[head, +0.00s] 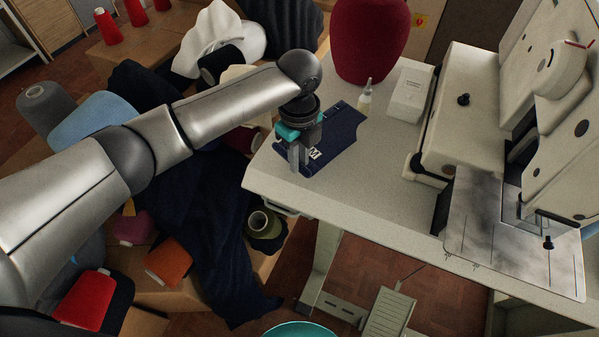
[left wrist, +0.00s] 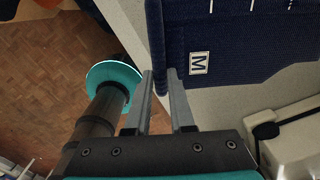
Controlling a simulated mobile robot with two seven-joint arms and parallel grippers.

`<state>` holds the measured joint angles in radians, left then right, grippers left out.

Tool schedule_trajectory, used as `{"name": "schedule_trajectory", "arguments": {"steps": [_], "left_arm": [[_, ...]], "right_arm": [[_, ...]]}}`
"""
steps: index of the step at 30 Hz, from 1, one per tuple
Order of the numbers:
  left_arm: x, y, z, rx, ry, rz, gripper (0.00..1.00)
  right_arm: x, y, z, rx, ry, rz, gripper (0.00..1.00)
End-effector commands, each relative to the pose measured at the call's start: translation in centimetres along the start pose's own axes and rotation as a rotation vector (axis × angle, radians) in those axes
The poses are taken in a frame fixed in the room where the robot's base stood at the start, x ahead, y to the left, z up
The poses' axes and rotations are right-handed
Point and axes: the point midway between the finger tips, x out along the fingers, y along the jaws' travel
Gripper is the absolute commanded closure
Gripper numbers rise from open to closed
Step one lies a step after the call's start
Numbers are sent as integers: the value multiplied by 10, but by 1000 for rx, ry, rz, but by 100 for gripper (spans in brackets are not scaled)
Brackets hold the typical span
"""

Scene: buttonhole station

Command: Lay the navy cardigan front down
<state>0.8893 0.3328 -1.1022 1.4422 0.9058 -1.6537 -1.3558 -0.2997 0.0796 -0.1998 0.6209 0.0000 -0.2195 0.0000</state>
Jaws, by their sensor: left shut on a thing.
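The navy cardigan front (head: 338,138) is on the pale table at its left end, with a white M label on its upper face. In the left wrist view the knitted front (left wrist: 235,40) fills the top right, with the M label (left wrist: 199,63) and short white marks near the top edge. My left gripper (head: 300,165) points down at its near left edge and is shut on that edge; the fingers (left wrist: 160,72) also show in the left wrist view. I cannot tell whether the whole front touches the table. My right gripper is not in view.
The sewing machine (head: 462,115) stands on the table (head: 375,205) at the right. A white box (head: 409,92), a small bottle (head: 365,100) and a large red cone (head: 368,40) are behind the front. Dark cloth (head: 205,215) and yarn cones crowd boxes at left. The table's near middle is clear.

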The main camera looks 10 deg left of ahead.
Motion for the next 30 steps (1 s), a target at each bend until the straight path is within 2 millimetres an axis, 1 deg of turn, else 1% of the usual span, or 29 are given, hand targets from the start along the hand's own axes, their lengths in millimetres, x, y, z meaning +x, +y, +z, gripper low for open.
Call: {"name": "schedule_trajectory", "arguments": {"steps": [5,9,12,19,23,24,30], "left_arm": [[13,1,0,0,0,2,100],[36,1,0,-2,0,3,100],[46,1,0,-1,0,1,100],[46,0,0,0,-1,0,100],[49,0,0,0,0,0,100],[49,0,0,0,0,0,76],[49,1,0,0,0,0,54]], "right_arm": [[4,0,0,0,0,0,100],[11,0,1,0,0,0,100],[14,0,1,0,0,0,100],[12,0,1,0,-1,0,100],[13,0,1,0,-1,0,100],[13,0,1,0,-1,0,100],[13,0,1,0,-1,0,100]]}}
